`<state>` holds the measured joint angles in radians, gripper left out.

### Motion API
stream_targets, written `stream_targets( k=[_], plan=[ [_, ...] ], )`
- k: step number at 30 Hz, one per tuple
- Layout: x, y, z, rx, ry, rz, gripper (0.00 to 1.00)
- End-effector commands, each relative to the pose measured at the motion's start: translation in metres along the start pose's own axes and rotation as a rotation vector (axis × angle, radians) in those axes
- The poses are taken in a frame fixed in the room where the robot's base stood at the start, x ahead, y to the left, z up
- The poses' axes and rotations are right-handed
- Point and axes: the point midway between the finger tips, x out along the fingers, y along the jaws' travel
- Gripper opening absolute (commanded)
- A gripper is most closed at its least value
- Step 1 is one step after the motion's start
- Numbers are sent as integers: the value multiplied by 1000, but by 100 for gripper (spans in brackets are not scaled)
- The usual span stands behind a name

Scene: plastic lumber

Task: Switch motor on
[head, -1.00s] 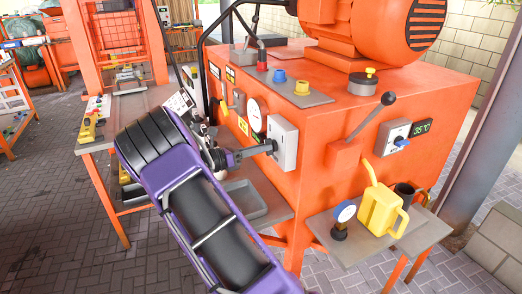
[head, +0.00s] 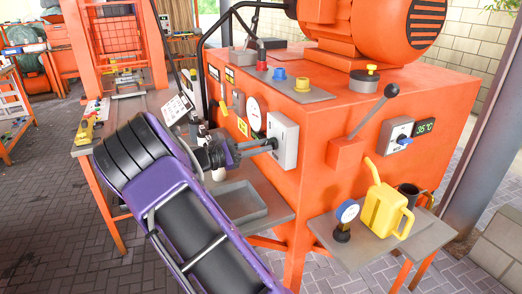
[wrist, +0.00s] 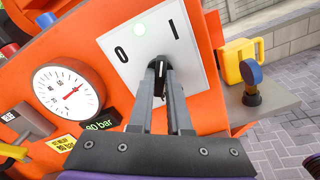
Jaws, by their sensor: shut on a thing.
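The motor switch is a pale box (head: 286,141) on the side of the orange machine. My gripper (wrist: 162,78) is shut on the black switch handle (wrist: 161,66) at the panel's middle. In the head view my gripper (head: 271,146) reaches the box from the left. The fingers partly hide the handle, so I cannot tell exactly which mark it points to. The orange motor (head: 370,28) sits on top.
A pressure gauge (wrist: 75,92) is left of the switch, beside an "80 bar" display (wrist: 100,122). A lever (head: 371,115) sticks out right of the switch. A yellow can (head: 381,208) stands on a side shelf. A grey tray (head: 235,203) lies below my arm.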

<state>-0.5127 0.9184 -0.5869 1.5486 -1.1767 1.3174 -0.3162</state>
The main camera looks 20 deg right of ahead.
Motion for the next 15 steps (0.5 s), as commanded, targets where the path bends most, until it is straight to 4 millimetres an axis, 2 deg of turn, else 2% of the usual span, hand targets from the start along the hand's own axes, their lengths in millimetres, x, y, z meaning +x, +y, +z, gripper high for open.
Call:
stream_targets(
  k=[15],
  plan=[
    [-1, -1, 0, 106, 1, 0, 0]
  ],
)
